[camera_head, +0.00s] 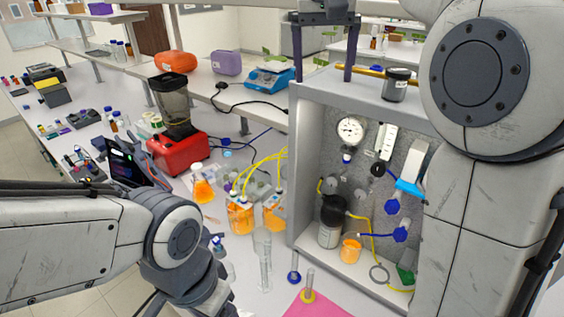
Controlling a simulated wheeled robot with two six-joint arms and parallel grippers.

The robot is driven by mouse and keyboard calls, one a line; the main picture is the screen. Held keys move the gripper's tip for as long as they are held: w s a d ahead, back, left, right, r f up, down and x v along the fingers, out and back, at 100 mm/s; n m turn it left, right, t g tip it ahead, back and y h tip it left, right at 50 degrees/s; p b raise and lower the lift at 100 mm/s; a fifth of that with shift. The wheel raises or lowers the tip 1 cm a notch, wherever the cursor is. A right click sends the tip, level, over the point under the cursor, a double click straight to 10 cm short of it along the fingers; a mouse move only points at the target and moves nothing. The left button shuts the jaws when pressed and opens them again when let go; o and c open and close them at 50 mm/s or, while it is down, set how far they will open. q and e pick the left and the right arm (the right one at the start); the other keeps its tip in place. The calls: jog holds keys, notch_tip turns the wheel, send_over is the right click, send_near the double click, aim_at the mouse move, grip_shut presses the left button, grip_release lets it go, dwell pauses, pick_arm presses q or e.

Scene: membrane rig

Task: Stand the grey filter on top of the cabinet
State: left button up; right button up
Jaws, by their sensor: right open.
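The cabinet (296,150) is a grey open-fronted box right of centre. A grey cylinder with a dark cap, which looks like the grey filter (396,88), stands upright on top of the cabinet. Another grey, black-topped cylinder (330,230) stands inside on the cabinet floor, so I cannot be sure which is the filter. My right gripper (322,72) is open and empty, fingers pointing down over the cabinet top, left of the capped cylinder and apart from it. My left arm comes in at lower left; its fingers do not show.
A yellow rod (371,70) lies on the cabinet top behind the cylinder. A gauge (351,130), tubing and an orange beaker (350,248) are inside. Orange bottles (240,215), glass cylinders and a red blender (178,152) crowd the bench to the left. My right arm hides the cabinet's right side.

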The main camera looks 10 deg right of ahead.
jog(key=s+a+f+n+g+y, duration=0.1)
jog(key=s+a+f+n, duration=0.2)
jog(key=s+a+f, duration=0.4)
jog(key=s+a+f+n+y, duration=0.1)
jog(key=s+a+f+n, duration=0.3)
jog(key=f, duration=0.5)
jog(key=s+a+f+n+g, duration=0.1)
jog(key=s+f+n+g, duration=0.1)
jog(key=s+f, duration=1)
jog(key=shift+s+a+f+n+y, duration=0.35)
jog(key=shift+s+n, duration=0.45)
jog(key=shift+s, duration=0.45)
jog(key=shift+f, duration=0.15)
notch_tip(320, 180, down, 20)
jog(key=b, duration=2)
jog(key=shift+r, duration=0.25)
